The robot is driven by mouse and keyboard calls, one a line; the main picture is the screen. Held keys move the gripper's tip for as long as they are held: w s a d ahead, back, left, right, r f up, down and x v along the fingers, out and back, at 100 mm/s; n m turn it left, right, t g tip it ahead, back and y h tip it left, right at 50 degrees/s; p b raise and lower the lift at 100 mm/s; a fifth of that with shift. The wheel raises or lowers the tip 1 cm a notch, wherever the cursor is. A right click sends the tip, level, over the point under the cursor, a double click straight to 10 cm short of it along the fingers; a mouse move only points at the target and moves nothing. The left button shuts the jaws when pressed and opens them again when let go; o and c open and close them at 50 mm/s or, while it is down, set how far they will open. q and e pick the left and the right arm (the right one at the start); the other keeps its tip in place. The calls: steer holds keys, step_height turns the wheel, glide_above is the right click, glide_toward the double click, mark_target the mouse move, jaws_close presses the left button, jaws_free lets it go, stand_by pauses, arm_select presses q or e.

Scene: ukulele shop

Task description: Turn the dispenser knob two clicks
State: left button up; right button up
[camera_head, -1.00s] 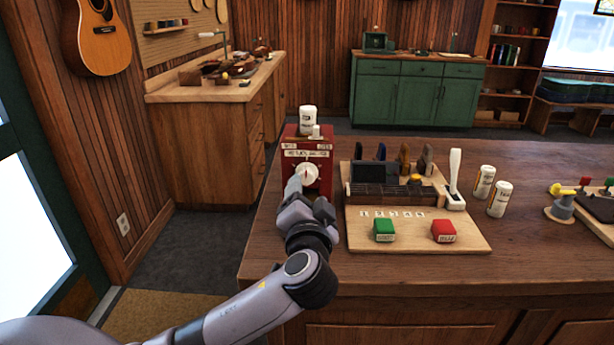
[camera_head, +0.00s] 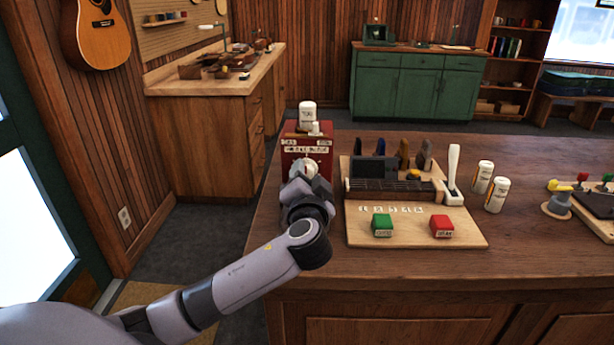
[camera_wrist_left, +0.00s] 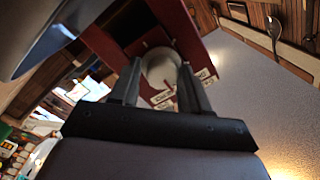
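The red dispenser (camera_head: 318,148) stands upright on the left end of the wooden counter, with white labels on its front. Its round white knob (camera_head: 307,170) is partly covered by my left gripper (camera_head: 305,178) in the head view. In the left wrist view, the knob (camera_wrist_left: 160,66) lies between the two dark fingertips of my left gripper (camera_wrist_left: 161,72). The fingers are apart, one on each side of the knob; I cannot tell whether they touch it. My right gripper is not in view.
White canisters (camera_head: 307,113) stand on top of the dispenser. Close to its right is a wooden board (camera_head: 410,236) with a green button (camera_head: 382,225), a red button (camera_head: 442,227) and a white lever (camera_head: 453,172). Two more canisters (camera_head: 496,195) stand farther right. The counter front (camera_head: 400,262) is clear.

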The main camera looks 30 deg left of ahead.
arm_select(q)
steer(key=shift+a+r, duration=0.15)
steer(key=shift+r, duration=0.05)
steer(key=shift+c, duration=0.8)
steer(key=shift+r+m, duration=0.1)
steer(key=shift+m, duration=0.2)
